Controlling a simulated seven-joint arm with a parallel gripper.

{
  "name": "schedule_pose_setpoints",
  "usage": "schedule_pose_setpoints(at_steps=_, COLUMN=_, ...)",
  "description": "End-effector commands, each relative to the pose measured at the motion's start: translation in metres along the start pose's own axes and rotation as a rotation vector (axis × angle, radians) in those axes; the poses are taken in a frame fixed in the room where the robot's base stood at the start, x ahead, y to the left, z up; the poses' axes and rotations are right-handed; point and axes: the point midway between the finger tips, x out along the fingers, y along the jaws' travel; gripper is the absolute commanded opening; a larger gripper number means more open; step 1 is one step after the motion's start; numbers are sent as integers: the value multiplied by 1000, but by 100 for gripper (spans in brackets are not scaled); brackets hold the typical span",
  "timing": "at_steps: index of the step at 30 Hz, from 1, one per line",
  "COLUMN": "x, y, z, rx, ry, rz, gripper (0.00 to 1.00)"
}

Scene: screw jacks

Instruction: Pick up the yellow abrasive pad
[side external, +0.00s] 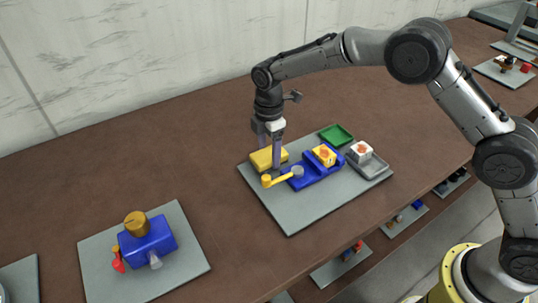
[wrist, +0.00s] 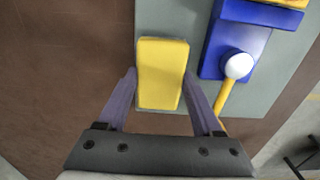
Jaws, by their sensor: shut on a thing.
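The yellow abrasive pad (side external: 263,159) is a flat block near the back left of the grey mat in the side external view. In the wrist view the pad (wrist: 162,75) lies between the two fingers. My gripper (side external: 269,160) comes down from above with its fingers on either side of the pad. It also shows in the wrist view (wrist: 160,92), shut on the pad's near part. Whether the pad touches the mat or is slightly above it, I cannot tell.
Beside the pad is a blue jack (side external: 313,171) with a yellow handle (side external: 278,180). A green tray (side external: 336,135) and a grey tray (side external: 372,168) holding a white block (side external: 360,151) stand to the right. Another mat with a blue jack (side external: 147,240) is at front left. Brown table is clear between the mats.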

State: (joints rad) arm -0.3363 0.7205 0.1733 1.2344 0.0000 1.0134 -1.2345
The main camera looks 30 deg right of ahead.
Motion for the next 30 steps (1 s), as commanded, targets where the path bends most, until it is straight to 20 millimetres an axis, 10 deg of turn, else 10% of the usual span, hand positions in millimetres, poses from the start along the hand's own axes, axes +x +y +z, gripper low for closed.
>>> schedule_pose_setpoints(at_steps=12, x=-36, y=-1, z=0, rx=0, ry=2, rz=4, gripper=14)
schedule_pose_setpoints(at_steps=30, x=-120, y=-109, z=38, rx=0, ry=1, rz=2, gripper=14)
